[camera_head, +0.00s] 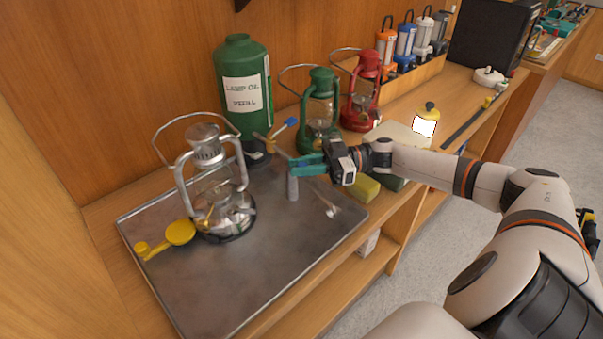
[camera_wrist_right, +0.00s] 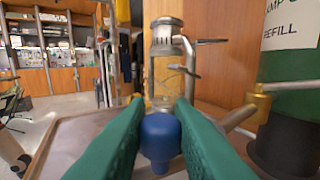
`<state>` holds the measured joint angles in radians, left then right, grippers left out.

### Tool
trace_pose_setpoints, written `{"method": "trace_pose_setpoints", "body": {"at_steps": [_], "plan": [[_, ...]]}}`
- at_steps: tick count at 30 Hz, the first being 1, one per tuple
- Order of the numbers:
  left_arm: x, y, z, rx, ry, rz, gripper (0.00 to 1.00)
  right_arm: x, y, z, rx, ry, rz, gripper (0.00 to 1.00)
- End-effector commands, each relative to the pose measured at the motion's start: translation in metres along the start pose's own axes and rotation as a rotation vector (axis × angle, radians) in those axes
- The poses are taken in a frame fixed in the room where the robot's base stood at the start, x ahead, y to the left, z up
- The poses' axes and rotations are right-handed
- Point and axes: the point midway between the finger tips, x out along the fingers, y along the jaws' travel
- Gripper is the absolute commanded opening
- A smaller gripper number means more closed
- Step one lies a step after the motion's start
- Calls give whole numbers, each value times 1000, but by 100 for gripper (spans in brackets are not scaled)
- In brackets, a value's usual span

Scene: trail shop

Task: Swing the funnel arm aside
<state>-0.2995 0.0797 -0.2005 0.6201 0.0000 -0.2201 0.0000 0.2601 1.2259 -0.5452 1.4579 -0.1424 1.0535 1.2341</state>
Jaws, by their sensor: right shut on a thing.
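My right gripper (camera_head: 292,165) reaches over the back right of the metal tray, its teal fingers shut. In the right wrist view a blue knob (camera_wrist_right: 160,138) sits between the fingers. A thin metal rod runs from near the fingers toward a brass fitting (camera_head: 270,147) beside the green oil bottle (camera_head: 243,85); the fitting also shows in the right wrist view (camera_wrist_right: 258,100). A second rod there ends in a blue tip (camera_head: 290,122). A grey cylinder (camera_head: 292,187) shows just below the fingers. I cannot make out the funnel clearly. My left gripper is out of view.
A clear-glass lantern (camera_head: 222,208) stands on the metal tray (camera_head: 255,285), with a yellow scoop-like piece (camera_head: 180,232) beside it. Green (camera_head: 318,110) and red (camera_head: 362,95) lanterns stand behind my gripper. The tray's front part is clear.

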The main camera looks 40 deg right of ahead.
Motion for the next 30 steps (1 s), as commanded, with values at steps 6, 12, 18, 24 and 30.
{"method": "trace_pose_setpoints", "body": {"at_steps": [6,12,18,24,30], "plan": [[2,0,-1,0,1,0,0,0,0,-2,2,3,13,0],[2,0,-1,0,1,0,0,0,1,-2,1,3,13,0],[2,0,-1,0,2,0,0,0,0,-2,1,3,12,42],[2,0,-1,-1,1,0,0,0,0,-1,0,1,11,42],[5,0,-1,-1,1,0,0,0,0,12,-3,1,12,42]]}}
